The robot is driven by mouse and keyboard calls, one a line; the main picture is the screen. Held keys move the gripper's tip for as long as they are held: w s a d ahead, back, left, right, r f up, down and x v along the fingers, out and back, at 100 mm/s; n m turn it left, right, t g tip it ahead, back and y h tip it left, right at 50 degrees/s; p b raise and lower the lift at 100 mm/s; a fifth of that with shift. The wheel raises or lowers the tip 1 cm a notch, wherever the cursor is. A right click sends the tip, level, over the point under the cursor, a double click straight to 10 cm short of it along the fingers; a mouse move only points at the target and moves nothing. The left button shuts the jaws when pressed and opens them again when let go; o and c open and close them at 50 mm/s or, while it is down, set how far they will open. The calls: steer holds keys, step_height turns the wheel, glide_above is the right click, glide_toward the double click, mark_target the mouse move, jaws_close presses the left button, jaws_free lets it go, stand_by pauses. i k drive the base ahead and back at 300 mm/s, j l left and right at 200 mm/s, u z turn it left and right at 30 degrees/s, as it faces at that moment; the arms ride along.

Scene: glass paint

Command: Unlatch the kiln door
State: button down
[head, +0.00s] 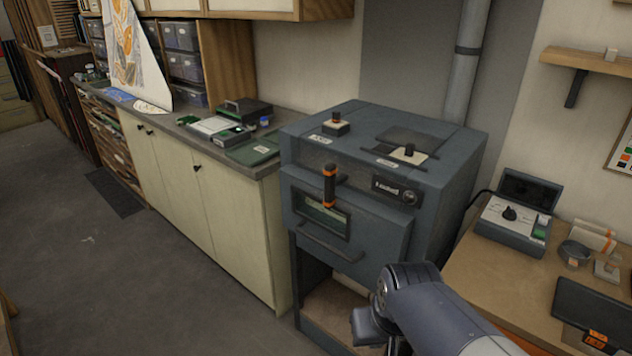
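The kiln (440,195) is a blue-grey metal box in the middle of the head view. Its front door (378,238) looks closed and has a small window (318,219). A latch handle with a black grip and orange bands (330,185) stands upright on the door's upper part, partly in front of the window. A dark bar handle (331,246) runs across the door below the window. My arm reaches in from the lower right, in front of the kiln's lower right part and apart from the latch. I cannot make out my gripper's fingers.
A counter with cream cupboards (197,185) adjoins the kiln on the left. A wooden table (515,278) on the right carries a control box (515,217) and small items. Under the kiln door is an open space (338,302). The floor (130,265) at left is largely clear.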

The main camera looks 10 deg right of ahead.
mark_target(330, 171)
steer(key=i+j+z, duration=0.65)
steer(key=j+z, duration=0.15)
steer(key=z, duration=0.15)
